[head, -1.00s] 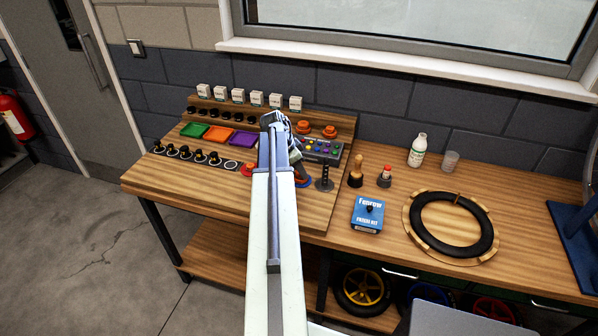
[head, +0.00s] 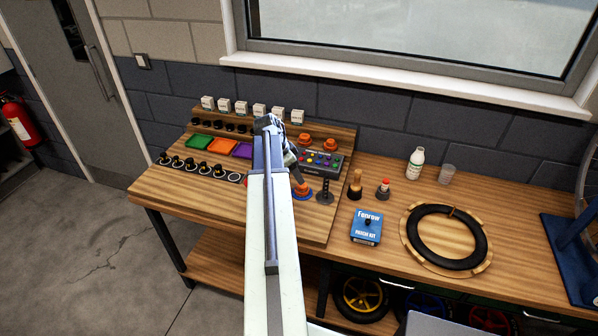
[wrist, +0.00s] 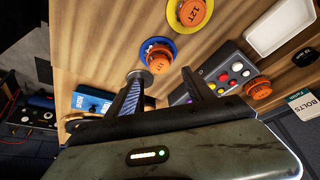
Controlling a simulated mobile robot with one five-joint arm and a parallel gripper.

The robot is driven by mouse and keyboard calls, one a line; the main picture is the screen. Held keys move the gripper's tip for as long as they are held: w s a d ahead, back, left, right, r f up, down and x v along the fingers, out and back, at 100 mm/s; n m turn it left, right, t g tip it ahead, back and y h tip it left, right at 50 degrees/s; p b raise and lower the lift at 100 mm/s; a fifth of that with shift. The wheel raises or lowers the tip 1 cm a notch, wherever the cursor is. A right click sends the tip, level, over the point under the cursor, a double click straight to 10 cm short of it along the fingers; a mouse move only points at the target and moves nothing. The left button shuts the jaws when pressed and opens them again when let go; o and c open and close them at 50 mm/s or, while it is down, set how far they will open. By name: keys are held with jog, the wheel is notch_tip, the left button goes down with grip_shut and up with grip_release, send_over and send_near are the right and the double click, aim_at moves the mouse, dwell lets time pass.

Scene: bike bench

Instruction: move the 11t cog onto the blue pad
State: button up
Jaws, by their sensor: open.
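An orange cog (wrist: 159,55) sits over the blue pad (wrist: 146,45) in the wrist view; its label is not readable. They also show in the head view as the orange cog (head: 302,189) and blue pad (head: 304,197), beside my arm. My gripper (wrist: 163,75) is open and empty, its fingertips just short of this cog, one towards each side. Another orange cog (wrist: 193,12), marked 12T, sits on a yellow pad (wrist: 172,20). A third orange cog (wrist: 258,87) is at the right; its mark is too small to read. I cannot tell which is the 11t cog.
A grey box with coloured buttons (head: 322,162) and a black post (head: 325,192) stand close to the blue pad. Two orange cogs (head: 304,140) sit on the raised back step. A blue patch kit (head: 367,227) and a tyre (head: 447,235) lie to the right.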

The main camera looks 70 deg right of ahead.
jog(key=p+v, duration=0.3)
jog(key=v, duration=0.2)
jog(key=shift+r, duration=0.15)
jog(key=w+a+f+n+t, duration=0.15)
jog(key=w+a+n, duration=1.05)
jog(key=w+a, duration=1.25)
jog(key=w+a+n+t+y, duration=0.1)
jog(key=w+a+n+y, duration=0.2)
jog(key=a+n, duration=1.1)
jog(key=a, duration=2.5)
jog(key=shift+w+f, duration=0.15)
jog(key=shift+w, duration=0.05)
